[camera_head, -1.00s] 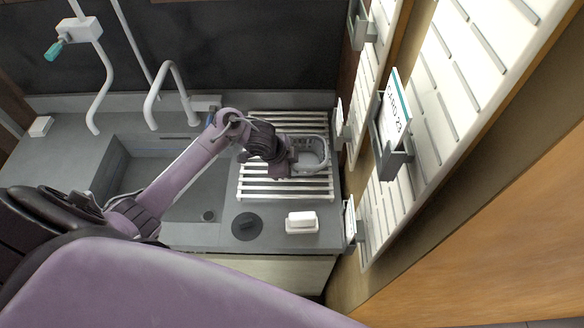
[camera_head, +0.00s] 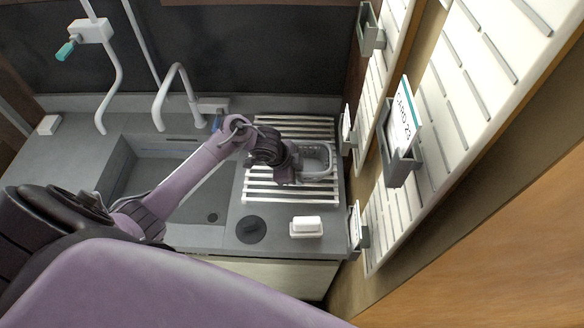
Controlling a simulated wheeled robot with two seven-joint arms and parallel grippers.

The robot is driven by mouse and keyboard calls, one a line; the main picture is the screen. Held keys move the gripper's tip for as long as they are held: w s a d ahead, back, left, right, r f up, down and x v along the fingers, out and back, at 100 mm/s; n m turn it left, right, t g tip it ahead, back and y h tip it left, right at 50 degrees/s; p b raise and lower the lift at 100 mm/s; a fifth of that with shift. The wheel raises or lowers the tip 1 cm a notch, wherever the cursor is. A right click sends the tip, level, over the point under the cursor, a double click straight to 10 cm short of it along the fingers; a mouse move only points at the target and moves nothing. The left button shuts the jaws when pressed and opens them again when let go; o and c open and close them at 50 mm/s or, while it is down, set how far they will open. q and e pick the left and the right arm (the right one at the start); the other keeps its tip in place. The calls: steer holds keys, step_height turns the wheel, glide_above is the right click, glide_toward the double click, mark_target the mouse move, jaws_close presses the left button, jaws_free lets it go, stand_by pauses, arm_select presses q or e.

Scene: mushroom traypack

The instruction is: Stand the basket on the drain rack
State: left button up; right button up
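The grey basket (camera_head: 321,174) is at the right part of the white slatted drain rack (camera_head: 262,188), with its open side up. It looks level, but whether its base rests on the slats is hard to tell. My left gripper (camera_head: 297,164) reaches in from the left and meets the basket's left side. Its dark wrist hides that side and the fingertips, so I cannot see whether the fingers are closed on the rim. My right gripper is not in view.
A grey sink (camera_head: 170,185) with a white tap (camera_head: 160,105) lies left of the rack. A dark round disc (camera_head: 250,229) and a white block (camera_head: 306,227) sit in front of it. A wall with holders, one with a card (camera_head: 404,120), stands close on the right.

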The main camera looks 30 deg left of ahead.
arm_select(q)
steer(key=v, duration=1.2)
steer(key=shift+s+a, duration=0.1)
